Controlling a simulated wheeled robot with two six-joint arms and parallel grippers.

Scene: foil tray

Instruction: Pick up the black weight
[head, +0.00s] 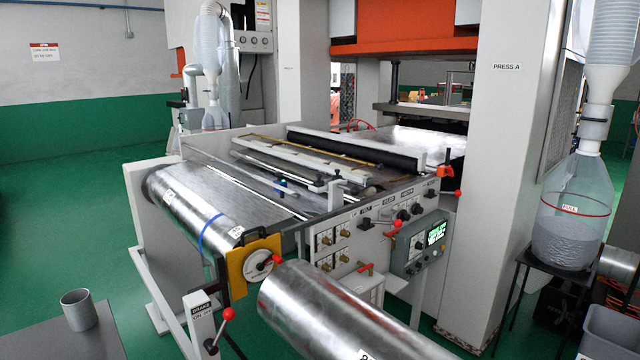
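I cannot make out a black weight in the head view. A long black bar or roller (335,146) lies across the back of the foil machine, but I cannot tell that it is a weight. The foil web (255,185) runs flat over the machine bed from a shiny roll (190,208) at the front left. The roll has a blue band around it and a yellow plate at its near end. Neither of my grippers is in view.
A large foil roll (335,315) lies at the front centre. A grey cup (78,309) stands on a table (60,340) at bottom left. A control panel with red levers (420,243) faces me. A hopper (572,225) stands at right. Green floor (60,235) is clear at left.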

